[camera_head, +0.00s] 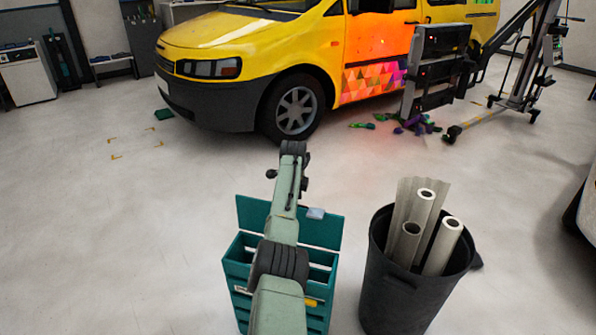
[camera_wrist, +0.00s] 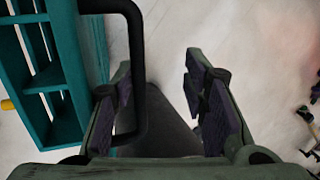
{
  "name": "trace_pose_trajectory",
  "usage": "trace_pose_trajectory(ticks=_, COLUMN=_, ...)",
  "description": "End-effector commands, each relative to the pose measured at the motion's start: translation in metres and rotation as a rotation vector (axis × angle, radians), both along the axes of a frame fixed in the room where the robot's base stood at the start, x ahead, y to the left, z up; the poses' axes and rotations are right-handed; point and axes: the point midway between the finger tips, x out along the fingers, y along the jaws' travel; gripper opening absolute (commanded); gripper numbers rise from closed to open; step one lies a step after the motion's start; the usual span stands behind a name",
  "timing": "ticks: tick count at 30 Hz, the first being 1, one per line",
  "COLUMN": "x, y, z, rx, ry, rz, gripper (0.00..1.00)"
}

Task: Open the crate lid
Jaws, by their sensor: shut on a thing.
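The teal crate (camera_head: 237,270) stands on the floor in front of me, partly hidden by my arm in the head view. Its teal lid (camera_head: 320,229) stands raised at the crate's far side, tilted up from the rim. In the wrist view, the crate (camera_wrist: 43,130) and the lid (camera_wrist: 95,50) fill the left side. A black loop handle (camera_wrist: 137,50) on the lid reaches between the fingers of my gripper (camera_wrist: 165,98). My gripper is shut on this handle, which lies by the left finger; floor shows beside the right finger. The head view hides my fingertips.
A black bin (camera_head: 398,295) with several rolls stands close to the crate's right. A yellow van (camera_head: 240,40) is parked beyond. A wheeled stand (camera_head: 520,80) and scattered small items (camera_head: 410,124) are at the right.

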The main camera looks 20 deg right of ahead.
Motion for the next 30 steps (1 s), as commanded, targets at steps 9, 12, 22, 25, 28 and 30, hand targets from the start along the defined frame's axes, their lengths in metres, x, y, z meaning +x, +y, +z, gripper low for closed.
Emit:
trace_pose_trajectory(ticks=9, x=0.013, y=-0.018, z=0.054, rx=-0.026, ry=-0.051, rz=-0.012, gripper=0.26)
trace_pose_trajectory(ticks=12, x=0.014, y=-0.02, z=0.062, rx=-0.026, ry=-0.052, rz=-0.012, gripper=0.28)
trace_pose_trajectory(ticks=22, x=0.016, y=-0.021, z=0.078, rx=-0.018, ry=-0.042, rz=-0.008, gripper=0.18)
trace_pose_trajectory(ticks=25, x=0.017, y=-0.021, z=0.084, rx=-0.016, ry=-0.041, rz=-0.007, gripper=0.18)
trace_pose_trajectory(ticks=28, x=0.018, y=-0.022, z=0.089, rx=-0.015, ry=-0.042, rz=-0.005, gripper=0.18)
trace_pose_trajectory(ticks=30, x=0.019, y=-0.022, z=0.093, rx=-0.014, ry=-0.042, rz=-0.004, gripper=0.18)
